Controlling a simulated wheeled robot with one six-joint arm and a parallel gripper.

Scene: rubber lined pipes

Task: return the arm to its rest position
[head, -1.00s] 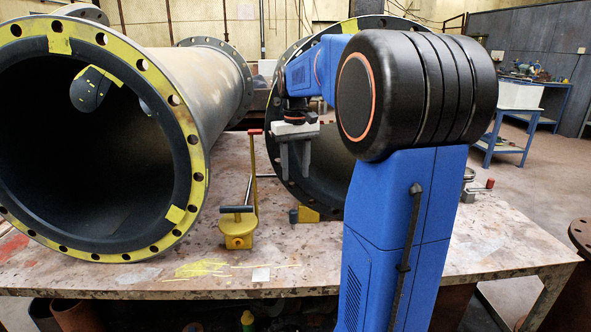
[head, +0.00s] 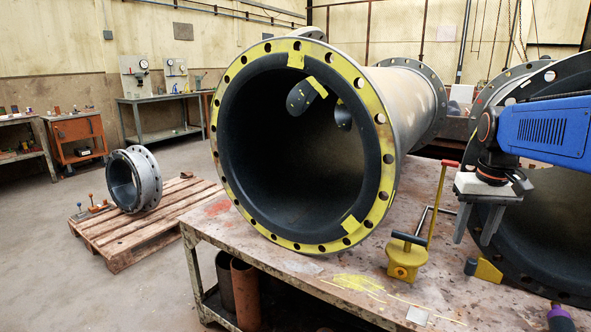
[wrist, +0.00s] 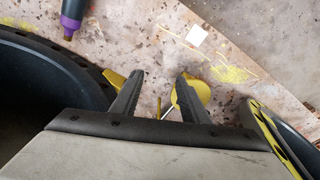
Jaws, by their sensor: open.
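My gripper (head: 481,222) hangs at the right of the head view, in front of the dark mouth of the right-hand pipe (head: 560,215). Its two grey fingers point down, apart, with nothing between them. My blue arm comes in from the right edge. In the wrist view the open fingers (wrist: 155,95) show above the table, with the yellow tool (wrist: 192,97) below and partly behind the right finger. In the head view that yellow tool (head: 404,262), with an upright rod and red tip, stands on the table left of my gripper.
A large pipe with a yellow-marked flange (head: 219,180) lies on the worktable (head: 290,268). A dark bottle with a purple part (wrist: 73,12) is near the table front. A wooden pallet (head: 115,250) holds a small flanged pipe (head: 148,180) at left. The floor between is clear.

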